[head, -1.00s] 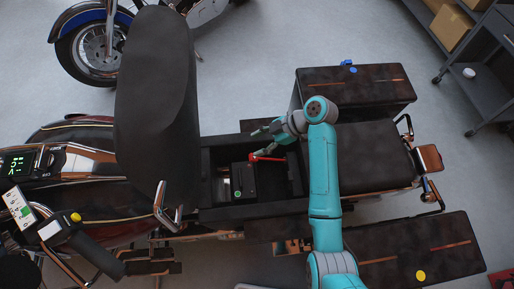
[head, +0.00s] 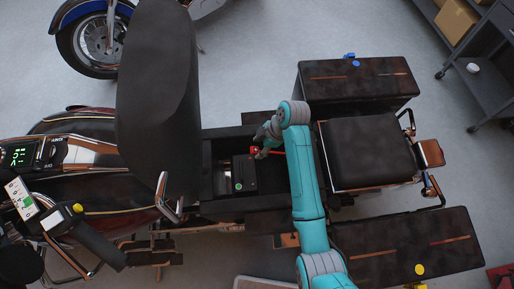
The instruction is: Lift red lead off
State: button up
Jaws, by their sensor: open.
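The red lead (head: 274,152) shows as a short red piece at the far right corner of the black battery (head: 246,176). The battery sits in the open bay (head: 214,206) of the motorcycle, with a green dot on its near left part. My gripper (head: 258,150) is open at the red lead's end, from the far right side. The fingers partly hide the lead, and I cannot tell whether they touch it. The rest of the lead runs right and goes out of sight under my arm.
The raised seat (head: 157,90) stands just left of the bay. The rear seat (head: 370,153) and two side cases, far (head: 357,82) and near (head: 420,248), lie to the right. A second motorcycle (head: 95,40) and a grey cart (head: 485,75) stand farther back on open floor.

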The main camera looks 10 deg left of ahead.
jog(key=shift+x, duration=1.25)
grip_shut()
